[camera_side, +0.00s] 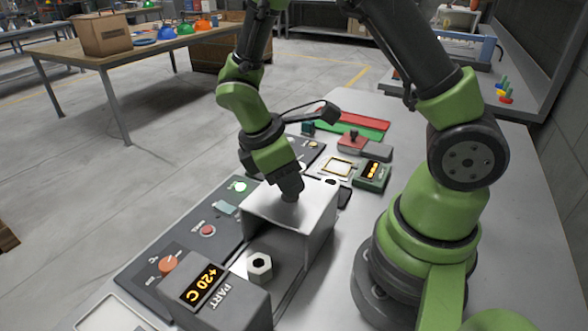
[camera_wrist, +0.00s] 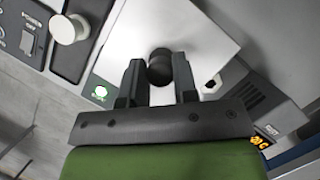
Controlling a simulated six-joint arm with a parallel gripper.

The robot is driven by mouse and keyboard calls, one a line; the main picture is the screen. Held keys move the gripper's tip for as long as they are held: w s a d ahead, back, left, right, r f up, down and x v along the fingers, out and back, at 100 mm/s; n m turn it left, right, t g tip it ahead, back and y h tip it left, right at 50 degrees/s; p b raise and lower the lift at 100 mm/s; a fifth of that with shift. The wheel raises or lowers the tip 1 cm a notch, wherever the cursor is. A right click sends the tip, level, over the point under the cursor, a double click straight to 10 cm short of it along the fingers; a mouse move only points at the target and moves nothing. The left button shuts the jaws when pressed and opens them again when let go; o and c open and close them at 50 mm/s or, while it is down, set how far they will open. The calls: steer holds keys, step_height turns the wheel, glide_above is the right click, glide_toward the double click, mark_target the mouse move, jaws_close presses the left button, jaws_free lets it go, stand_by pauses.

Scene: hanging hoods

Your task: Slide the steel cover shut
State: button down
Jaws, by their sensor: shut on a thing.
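The steel cover (camera_side: 312,222) is a box-shaped hood with a bare metal top, in the middle of the side view. Its flat top (camera_wrist: 215,45) also fills the upper middle of the wrist view. A dark round knob (camera_wrist: 160,66) stands on that top. My gripper (camera_side: 290,194) points down at the cover's top and is shut on the knob, one finger on each side. In the side view the fingers mostly hide the knob. A pale hex nut (camera_side: 259,266) sits in front of the cover's open near end, outside the hood, beside the display block (camera_side: 215,290) reading +20 C.
A control panel (camera_side: 190,245) with an orange dial, a red button and a lit green button runs along the cover's left. A small orange-lit meter (camera_side: 373,174), a red stamp and red and green strips lie behind. Bare bench lies right of the cover.

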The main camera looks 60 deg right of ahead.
steer(key=a, duration=1.1)
steer(key=shift+w, duration=0.1)
steer(key=c, duration=0.9)
jaws_free()
steer(key=shift+d, duration=0.1)
steer(key=shift+r, duration=0.1)
steer(key=v, duration=0.9)
steer(key=shift+w+r, duration=0.1)
steer(key=shift+r, duration=0.25)
